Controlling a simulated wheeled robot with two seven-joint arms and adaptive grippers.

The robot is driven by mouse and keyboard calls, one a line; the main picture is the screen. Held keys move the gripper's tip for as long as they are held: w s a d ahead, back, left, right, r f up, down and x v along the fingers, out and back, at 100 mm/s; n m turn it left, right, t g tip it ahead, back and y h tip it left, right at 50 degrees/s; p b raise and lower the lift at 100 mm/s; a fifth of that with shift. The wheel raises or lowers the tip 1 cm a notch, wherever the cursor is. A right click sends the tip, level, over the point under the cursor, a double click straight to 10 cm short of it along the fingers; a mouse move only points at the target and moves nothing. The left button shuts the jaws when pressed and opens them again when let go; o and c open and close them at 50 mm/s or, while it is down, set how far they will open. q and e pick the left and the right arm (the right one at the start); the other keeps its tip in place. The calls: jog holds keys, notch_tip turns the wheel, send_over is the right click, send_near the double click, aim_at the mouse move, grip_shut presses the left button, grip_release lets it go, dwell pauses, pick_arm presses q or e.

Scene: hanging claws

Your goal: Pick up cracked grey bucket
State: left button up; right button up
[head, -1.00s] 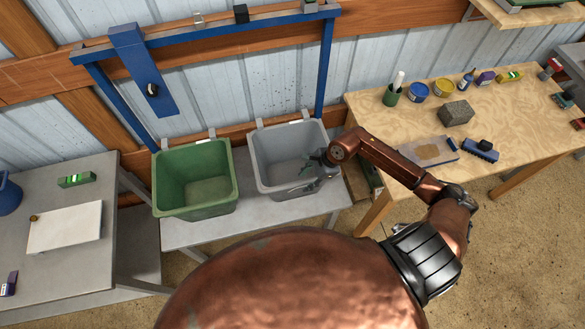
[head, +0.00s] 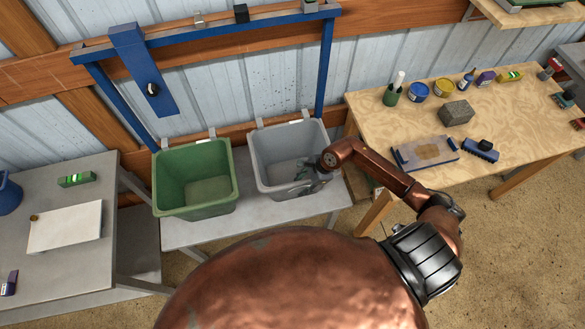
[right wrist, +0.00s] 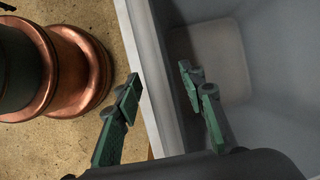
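The grey bucket (head: 282,148) stands on a low grey bench beside a green bucket (head: 194,178). No crack can be made out at this size. My right gripper (head: 304,174) is at the bucket's right front part, partly covered by my own wrist. In the right wrist view, the grey bucket (right wrist: 265,60) fills the right side. My right gripper (right wrist: 159,73) is open there, with one green finger outside the rim and the other over the inside. The rim lies between the fingers, and a gap shows on both sides. My left gripper is not in view.
A blue frame (head: 325,65) stands behind the buckets. A wooden table (head: 370,120) with cans, a grey block (head: 457,113) and brushes is at the right. A grey table (head: 75,262) with a white board (head: 65,227) is at the left.

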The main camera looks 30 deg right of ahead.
jog(key=shift+f, duration=0.15)
dwell(0.3)
grip_shut()
dwell(0.7)
